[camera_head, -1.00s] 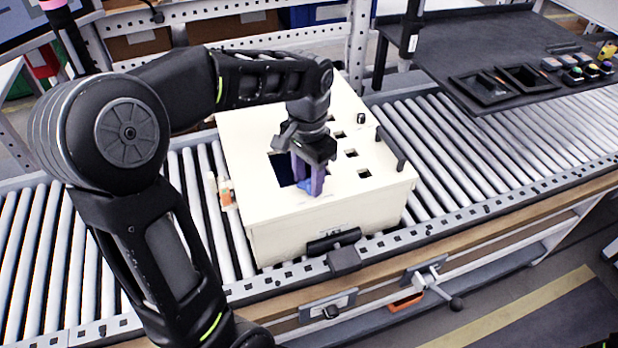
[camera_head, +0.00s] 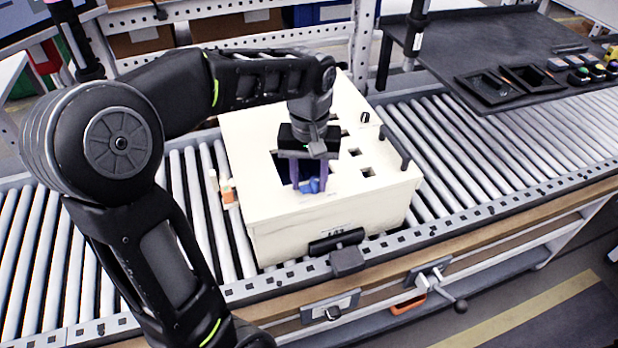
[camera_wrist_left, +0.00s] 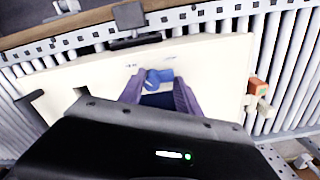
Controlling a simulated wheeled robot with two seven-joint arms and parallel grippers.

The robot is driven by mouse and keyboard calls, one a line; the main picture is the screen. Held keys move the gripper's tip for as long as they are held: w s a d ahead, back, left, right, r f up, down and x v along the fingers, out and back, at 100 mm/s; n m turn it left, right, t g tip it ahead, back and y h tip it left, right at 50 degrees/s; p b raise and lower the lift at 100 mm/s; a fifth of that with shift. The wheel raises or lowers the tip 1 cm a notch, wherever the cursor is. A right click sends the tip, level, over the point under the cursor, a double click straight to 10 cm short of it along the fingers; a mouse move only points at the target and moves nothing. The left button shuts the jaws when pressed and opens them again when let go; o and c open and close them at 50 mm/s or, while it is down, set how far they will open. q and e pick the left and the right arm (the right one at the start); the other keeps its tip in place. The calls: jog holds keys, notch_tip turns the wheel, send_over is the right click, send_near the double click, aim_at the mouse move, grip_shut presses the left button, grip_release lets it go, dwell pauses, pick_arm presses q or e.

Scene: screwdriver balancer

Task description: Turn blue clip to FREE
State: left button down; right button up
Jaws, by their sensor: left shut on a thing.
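The blue clip (camera_head: 312,185) sits on top of the cream box (camera_head: 275,215), at the front edge of a large square opening. It also shows in the left wrist view (camera_wrist_left: 154,78), between my purple fingertips. My left gripper (camera_head: 309,187) reaches down onto the box top from above, its two fingers either side of the clip and shut on it. Small markings show on the box top beside the clip, too small to read. My right gripper is in neither view.
The box stands on a roller conveyor (camera_head: 470,165) with a black latch (camera_head: 336,241) at its front. An orange and white part (camera_head: 227,192) is on its left side. A dark tray table (camera_head: 480,45) with small parts is at the back right. Rollers right of the box are clear.

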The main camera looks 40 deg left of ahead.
pick_arm(q)
jog(key=shift+d, duration=0.1)
dwell(0.4)
jog(key=c, duration=0.9)
grip_release()
jog(key=shift+w+r, duration=0.1)
jog(key=shift+r, duration=0.05)
notch_tip(320, 180, up, 8)
jog(key=shift+f, duration=0.2)
